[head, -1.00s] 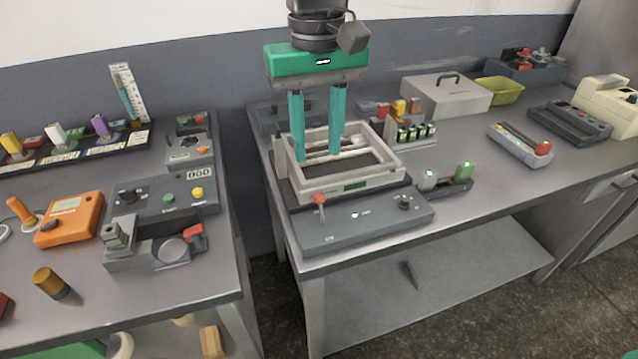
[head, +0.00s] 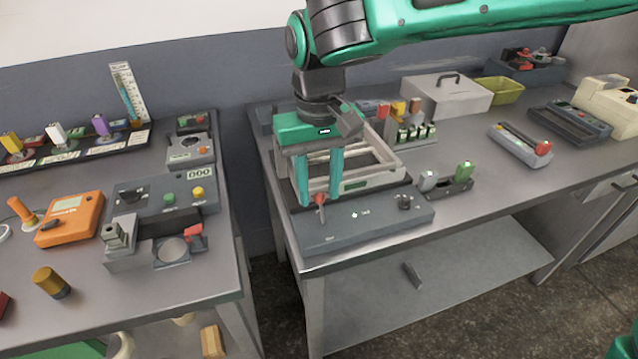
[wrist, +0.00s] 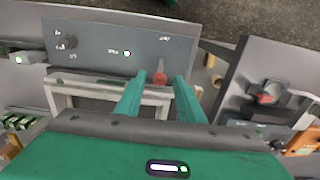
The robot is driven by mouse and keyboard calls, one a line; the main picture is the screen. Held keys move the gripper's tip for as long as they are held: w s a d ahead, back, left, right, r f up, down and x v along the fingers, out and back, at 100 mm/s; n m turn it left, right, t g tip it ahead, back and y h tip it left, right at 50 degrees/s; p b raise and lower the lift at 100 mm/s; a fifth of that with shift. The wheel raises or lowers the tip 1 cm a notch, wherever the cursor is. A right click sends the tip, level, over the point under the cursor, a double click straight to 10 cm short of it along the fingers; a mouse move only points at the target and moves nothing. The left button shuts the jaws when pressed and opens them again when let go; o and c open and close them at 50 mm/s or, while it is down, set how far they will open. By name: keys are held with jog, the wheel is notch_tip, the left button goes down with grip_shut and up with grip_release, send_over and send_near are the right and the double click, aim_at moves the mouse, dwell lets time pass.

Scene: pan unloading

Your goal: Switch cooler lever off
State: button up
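The cooler is a blue-grey box (head: 372,229) with a pale open frame (head: 385,160) behind its front panel. A red-tipped lever (head: 319,198) stands at the left of the panel; it also shows in the wrist view (wrist: 160,77). A small green light is lit mid-panel, and a dark knob (head: 404,202) is at the right. My gripper (head: 320,200) is low over the panel, with its two teal fingers apart. In the wrist view, the red tip lies between the fingertips (wrist: 160,82), with gaps on both sides. I cannot tell whether either finger touches it.
The pale frame stands close behind my fingers. A small grey holder with a green block (head: 464,172) is to the right. A grey lidded box (head: 446,95) stands at the back. A second table with an orange meter (head: 70,219) is at left, across a gap.

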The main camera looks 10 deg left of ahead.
aim_at(322, 209)
grip_shut()
jog(key=shift+a, duration=0.15)
jog(key=shift+d+r, duration=0.1)
jog(key=shift+d, duration=0.1)
jog(key=shift+s+d+r+t+y, duration=0.1)
jog(key=shift+s+d+t+y, duration=0.25)
jog(key=shift+t, duration=0.35)
jog(key=s+t+y, duration=0.1)
jog(key=s+d+t, duration=0.1)
jog(key=shift+s+t+y, duration=0.1)
jog(key=shift+t+y, duration=0.25)
jog(key=shift+t, duration=0.05)
jog(key=shift+s+d+f+t+y, duration=0.15)
jog(key=shift+s+d+t+y, duration=0.05)
jog(key=shift+s+t+y, duration=0.25)
jog(key=shift+s+d+f+t+y, duration=0.1)
jog(key=shift+s+d+t+y, duration=0.2)
jog(key=shift+t, duration=0.25)
jog(key=shift+s+d+f+t+y, duration=0.2)
jog(key=shift+s+t+y, duration=0.15)
jog(key=shift+t, duration=0.2)
jog(key=shift+s+d+f+t+y, duration=0.2)
jog(key=shift+s+t+y, duration=0.15)
jog(key=shift+t, duration=0.2)
